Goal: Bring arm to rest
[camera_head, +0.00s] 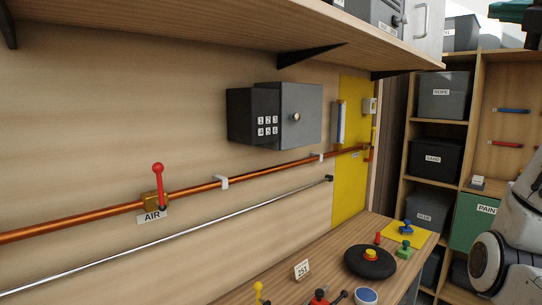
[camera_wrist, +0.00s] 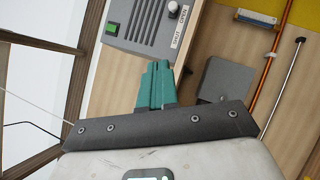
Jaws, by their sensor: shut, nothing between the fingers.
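My gripper (camera_wrist: 155,70) shows in the wrist view with its teal fingers together and nothing between them. It is raised, with a grey vented unit (camera_wrist: 150,18) beyond the fingertips and a grey box to their right in the picture. In the head view a teal part (camera_head: 512,10), which looks like my gripper, is cut off at the top right corner. My white and grey arm fills the lower right edge there.
A shelf (camera_head: 200,22) juts out above the wall safe (camera_head: 290,115). A copper pipe (camera_head: 100,218) with a red-handled valve (camera_head: 158,180) runs along the wall. The bench (camera_head: 235,297) holds a black round base (camera_head: 370,262) and small knobs. Shelving with bins (camera_head: 444,95) stands at right.

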